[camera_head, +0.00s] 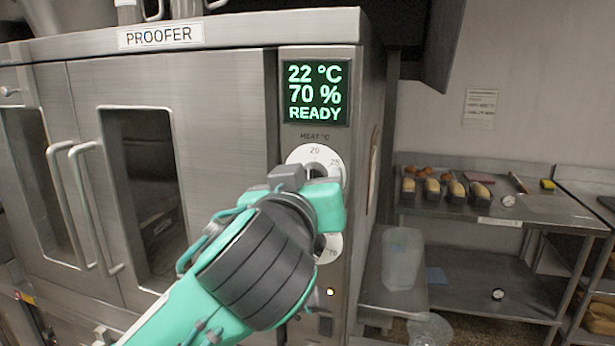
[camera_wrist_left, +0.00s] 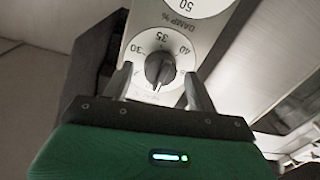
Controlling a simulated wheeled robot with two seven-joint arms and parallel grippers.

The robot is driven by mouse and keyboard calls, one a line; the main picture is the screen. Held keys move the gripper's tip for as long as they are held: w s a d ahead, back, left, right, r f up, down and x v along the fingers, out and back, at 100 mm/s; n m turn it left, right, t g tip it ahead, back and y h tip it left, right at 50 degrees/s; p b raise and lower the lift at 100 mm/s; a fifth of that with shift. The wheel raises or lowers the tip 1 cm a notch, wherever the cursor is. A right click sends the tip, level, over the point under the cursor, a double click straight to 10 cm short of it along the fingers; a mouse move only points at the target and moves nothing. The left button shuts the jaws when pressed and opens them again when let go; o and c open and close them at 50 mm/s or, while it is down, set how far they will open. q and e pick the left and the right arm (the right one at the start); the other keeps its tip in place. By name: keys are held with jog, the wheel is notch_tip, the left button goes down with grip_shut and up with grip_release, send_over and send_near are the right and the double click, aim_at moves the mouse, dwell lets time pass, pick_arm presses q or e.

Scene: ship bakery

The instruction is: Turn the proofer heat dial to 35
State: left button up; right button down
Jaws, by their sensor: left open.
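The proofer (camera_head: 225,60) has a display (camera_head: 315,92) reading 22 °C, 70 %, READY. Below it is the white heat dial (camera_head: 314,153), with 20 at its top and 25 at its upper right; my gripper hides its lower part. My left gripper (camera_head: 306,180) is in front of this dial. In the left wrist view, the dial's black knob (camera_wrist_left: 160,70) shows between the open fingers (camera_wrist_left: 158,84), with 30, 35 and 40 beyond it. I cannot tell whether the fingers touch the knob, or exactly where it points. My right gripper is not in view.
A second, damp dial (camera_head: 328,248) sits below, partly hidden by my arm; it also shows in the left wrist view (camera_wrist_left: 190,5). Door handles (camera_head: 88,205) stick out at the left. A steel table (camera_head: 500,208) with loaves stands at the right.

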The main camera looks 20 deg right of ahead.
pick_arm(q)
jog(key=c, duration=1)
